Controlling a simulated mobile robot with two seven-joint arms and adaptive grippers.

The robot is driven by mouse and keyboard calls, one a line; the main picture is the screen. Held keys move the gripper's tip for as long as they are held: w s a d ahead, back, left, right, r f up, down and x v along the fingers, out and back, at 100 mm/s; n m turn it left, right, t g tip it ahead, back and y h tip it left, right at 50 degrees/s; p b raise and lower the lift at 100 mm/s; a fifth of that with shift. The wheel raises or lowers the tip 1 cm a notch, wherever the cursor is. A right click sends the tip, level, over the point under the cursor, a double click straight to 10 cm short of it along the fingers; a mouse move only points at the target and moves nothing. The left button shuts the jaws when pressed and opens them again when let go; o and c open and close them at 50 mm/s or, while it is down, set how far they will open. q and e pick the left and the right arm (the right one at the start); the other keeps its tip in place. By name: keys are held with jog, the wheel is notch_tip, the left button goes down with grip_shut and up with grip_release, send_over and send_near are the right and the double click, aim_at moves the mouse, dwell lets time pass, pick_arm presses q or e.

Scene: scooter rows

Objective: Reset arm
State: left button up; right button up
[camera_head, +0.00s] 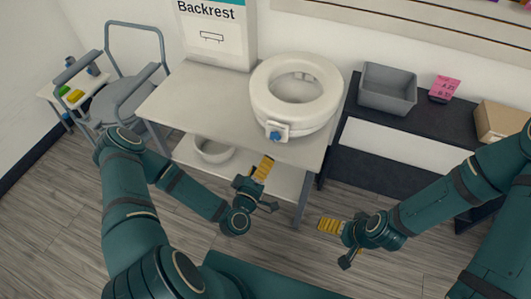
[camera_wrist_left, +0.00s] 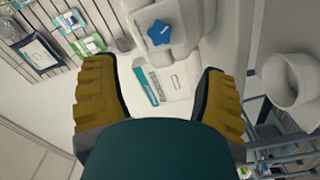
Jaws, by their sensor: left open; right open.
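My left gripper (camera_head: 266,188) is open and empty in front of the grey table's front edge. It is below the white raised toilet seat (camera_head: 297,92), which sits on the table top with a blue knob (camera_head: 275,134) at its front. The left wrist view shows both yellow-padded fingers of my left gripper (camera_wrist_left: 160,95) spread apart with nothing between them. The blue star-shaped knob (camera_wrist_left: 162,33) shows beyond the fingertips there. My right gripper (camera_head: 332,227) is open and empty over the floor, to the right of the left one and apart from any object.
The grey table (camera_head: 190,100) has a lower shelf with a white bowl (camera_head: 213,150). A box marked Backrest (camera_head: 215,40) stands behind. A dark bench (camera_head: 385,175) at right holds a grey bin (camera_head: 387,88). A grey commode chair (camera_head: 125,95) stands left. The floor in front is free.

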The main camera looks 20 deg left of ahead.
pick_arm(q)
jog(key=shift+d, duration=0.1)
jog(key=s+d+f+m+g+h, duration=0.4)
jog(key=d+f+m+g+h, duration=0.15)
jog(key=d+m+g, duration=0.3)
jog(key=s+a+m+g+y, duration=0.1)
jog(key=s+m+g+y, duration=0.1)
jog(key=s+g, duration=0.6)
jog(key=shift+a+r, duration=0.25)
jog(key=shift+r, duration=0.15)
